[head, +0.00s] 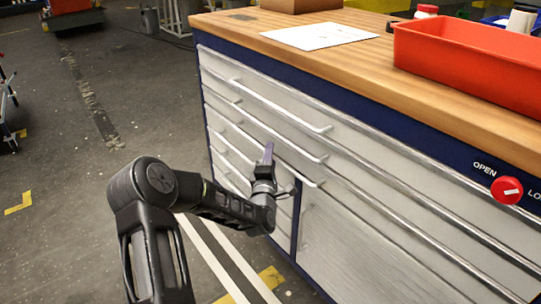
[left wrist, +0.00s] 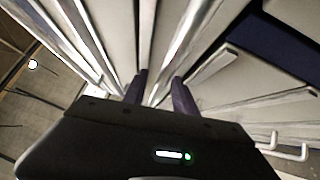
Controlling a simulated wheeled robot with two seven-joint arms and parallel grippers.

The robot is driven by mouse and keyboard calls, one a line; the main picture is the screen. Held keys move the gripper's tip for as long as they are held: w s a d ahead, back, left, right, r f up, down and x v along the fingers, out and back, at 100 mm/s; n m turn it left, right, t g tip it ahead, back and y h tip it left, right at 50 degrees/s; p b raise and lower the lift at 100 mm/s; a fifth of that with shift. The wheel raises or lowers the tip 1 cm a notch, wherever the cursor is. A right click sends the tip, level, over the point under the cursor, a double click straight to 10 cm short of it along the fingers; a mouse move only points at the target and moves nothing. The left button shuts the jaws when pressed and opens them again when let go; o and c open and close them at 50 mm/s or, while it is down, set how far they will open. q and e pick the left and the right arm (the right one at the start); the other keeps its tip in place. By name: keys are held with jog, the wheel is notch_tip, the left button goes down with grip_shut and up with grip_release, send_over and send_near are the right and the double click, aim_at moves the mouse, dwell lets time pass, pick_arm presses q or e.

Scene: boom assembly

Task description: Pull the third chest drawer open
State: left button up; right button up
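The chest (head: 365,215) has pale grey drawer fronts in a blue frame, with long silver bar handles. Its drawers look closed. The third drawer handle (head: 303,180) runs slantwise on the front, partly hidden behind my left gripper (head: 268,153). The gripper's purple fingers are at this handle. In the left wrist view the two fingers (left wrist: 160,92) stand apart, with a silver bar (left wrist: 172,75) passing between them. A gap shows beside the bar, so the fingers do not look closed on it. Contact cannot be told. My right gripper is not in view.
A red lock knob (head: 507,190) sits at the chest's upper right, by OPEN lettering. The wooden top (head: 360,62) holds a red bin (head: 470,65), a paper sheet (head: 318,36) and a cardboard box (head: 300,4).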

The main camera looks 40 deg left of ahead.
pick_arm(q)
jog(key=shift+c, duration=0.3)
grip_shut()
dwell(1.0)
